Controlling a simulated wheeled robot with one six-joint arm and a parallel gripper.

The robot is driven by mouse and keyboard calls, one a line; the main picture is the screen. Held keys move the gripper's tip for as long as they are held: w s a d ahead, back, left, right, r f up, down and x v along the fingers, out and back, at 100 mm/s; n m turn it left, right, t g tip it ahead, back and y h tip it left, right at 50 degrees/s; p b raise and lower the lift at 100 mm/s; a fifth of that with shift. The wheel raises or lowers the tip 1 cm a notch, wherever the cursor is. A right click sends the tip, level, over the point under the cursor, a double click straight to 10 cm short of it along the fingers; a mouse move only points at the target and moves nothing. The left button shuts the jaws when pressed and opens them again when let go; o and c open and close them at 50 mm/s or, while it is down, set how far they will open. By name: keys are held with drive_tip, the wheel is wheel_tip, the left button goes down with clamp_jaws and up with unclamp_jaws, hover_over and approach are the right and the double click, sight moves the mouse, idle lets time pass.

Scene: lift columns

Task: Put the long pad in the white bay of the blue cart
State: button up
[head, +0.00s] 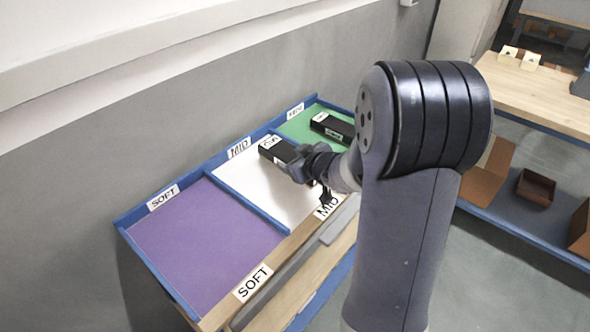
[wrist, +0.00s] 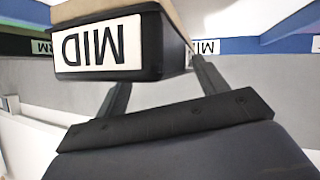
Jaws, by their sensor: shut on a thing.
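The long pad (head: 277,150), a black block with a white label, is held by my gripper (head: 300,163) over the far part of the white bay (head: 250,178) of the blue cart (head: 127,220). In the wrist view the pad (wrist: 150,40) fills the upper left, with its MID label upside down and a tan face above. My gripper (wrist: 165,85) is shut on it there, one finger at each side. I cannot tell whether the pad touches the bay floor. My arm hides part of the cart's right side.
Left of the white bay is the purple SOFT bay (head: 200,235), empty. Right of it, the green bay (head: 300,124) holds another black pad (head: 331,127). A grey wall (head: 130,150) stands behind. A wooden bench (head: 530,88) with brown boxes below is at right.

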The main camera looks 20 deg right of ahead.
wheel_tip(320, 180, down, 3)
drive_tip(key=shift+r+b, duration=0.1)
drive_tip(key=shift+b, duration=0.25)
drive_tip(key=o, duration=1.8)
drive_tip(key=shift+o, duration=0.2)
drive_tip(key=shift+s+d+r, duration=0.1)
drive_tip(key=shift+s+r, duration=0.1)
drive_tip(key=shift+s, duration=0.05)
drive_tip(key=p+v, duration=0.3)
drive_tip(key=v, duration=0.8)
drive_tip(key=shift+s, duration=0.25)
